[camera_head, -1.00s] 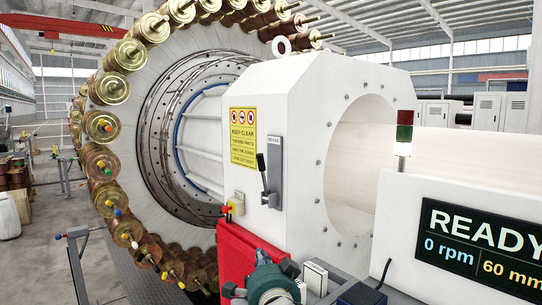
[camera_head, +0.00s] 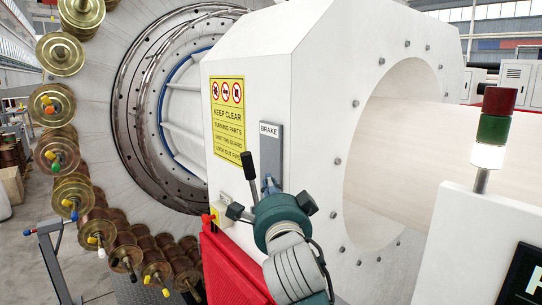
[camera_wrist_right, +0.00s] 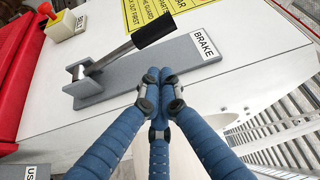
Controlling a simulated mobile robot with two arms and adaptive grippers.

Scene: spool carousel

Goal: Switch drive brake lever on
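The brake lever has a black handle (camera_head: 249,166) and stands up along a grey plate (camera_head: 271,150) labelled BRAKE on the white housing. In the wrist view the handle (camera_wrist_right: 154,31) sits on a metal rod that slants out from a pivot in the grey plate (camera_wrist_right: 190,62). My right gripper (camera_head: 268,188) is just below and right of the lever in the head view, partly hiding its lower part. In the wrist view the blue fingers of this gripper (camera_wrist_right: 158,84) have their tips together, with nothing between them, apart from the handle. My left gripper is not in view.
A yellow warning sign (camera_head: 227,115) is left of the plate. A yellow box with a red button (camera_head: 218,213) sits below, above a red guard (camera_head: 228,265). The spool wheel (camera_head: 90,135) is at left. A signal light (camera_head: 492,128) stands at right.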

